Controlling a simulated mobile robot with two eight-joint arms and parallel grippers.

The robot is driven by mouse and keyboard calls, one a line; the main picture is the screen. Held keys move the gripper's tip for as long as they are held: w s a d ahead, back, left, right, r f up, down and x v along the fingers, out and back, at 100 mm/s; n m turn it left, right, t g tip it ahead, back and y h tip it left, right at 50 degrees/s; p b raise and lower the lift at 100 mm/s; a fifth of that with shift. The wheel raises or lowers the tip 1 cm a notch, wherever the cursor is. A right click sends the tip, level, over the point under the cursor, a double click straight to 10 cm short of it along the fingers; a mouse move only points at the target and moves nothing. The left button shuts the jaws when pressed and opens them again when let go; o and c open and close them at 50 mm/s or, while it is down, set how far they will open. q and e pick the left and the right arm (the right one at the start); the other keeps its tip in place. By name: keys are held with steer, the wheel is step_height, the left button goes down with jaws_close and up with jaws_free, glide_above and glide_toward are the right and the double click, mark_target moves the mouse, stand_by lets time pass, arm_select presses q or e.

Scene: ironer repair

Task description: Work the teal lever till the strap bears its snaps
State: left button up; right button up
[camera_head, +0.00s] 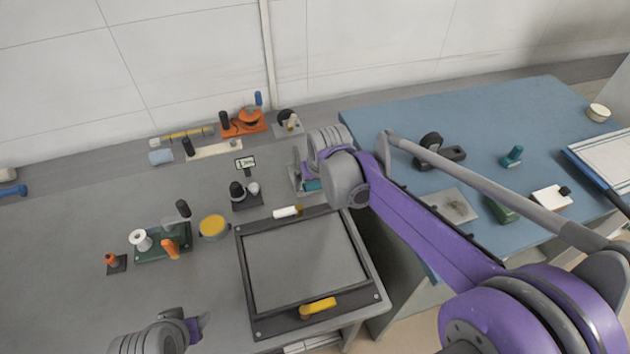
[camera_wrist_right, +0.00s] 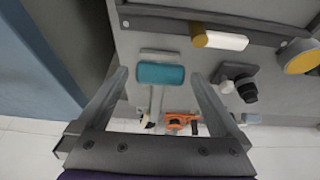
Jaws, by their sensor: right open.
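The teal lever (camera_head: 313,185) is a short teal cylinder at the back right of the grey bench, partly hidden behind my right arm. In the right wrist view the teal grip (camera_wrist_right: 161,75) sits between the two fingers. My right gripper (camera_wrist_right: 158,80) is open around it, with gaps on both sides and no clear contact. In the head view my right gripper (camera_head: 302,177) is mostly covered by its own wrist. My left gripper (camera_head: 201,323) is at the bottom left, low over the bench; its jaw opening is unclear. I cannot make out the strap or its snaps.
A black-framed panel (camera_head: 243,279) with a yellow handle (camera_head: 317,308) lies in front. A white cylinder (camera_head: 286,211), a black fixture (camera_head: 246,200) and an orange fixture (camera_head: 243,129) stand nearby. A blue-topped table (camera_head: 380,119) is at right.

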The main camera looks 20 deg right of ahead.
steer(key=shift+c, duration=0.3)
jaws_close()
arm_select(q)
steer(key=shift+r, duration=0.1)
arm_select(e)
steer(key=shift+r, duration=0.1)
steer(key=shift+w+r+g+p, duration=0.2)
steer(key=shift+r+g+p, duration=0.4)
steer(key=shift+r, duration=0.3)
steer(key=r+g+p, duration=0.1)
steer(key=w+r+g+p, duration=0.1)
steer(key=r, duration=0.1)
steer(key=shift+w+r, duration=0.2)
steer(key=shift+r, duration=0.05)
arm_select(q)
step_height(320, 180, up, 6)
steer(key=w+p, duration=0.1)
steer(key=w, duration=0.1)
steer(key=shift+t, duration=0.3)
arm_select(e)
steer(key=shift+w+r, duration=0.4)
steer(key=shift+r, duration=0.25)
steer(key=shift+w+r, duration=0.4)
steer(key=shift+r, duration=0.2)
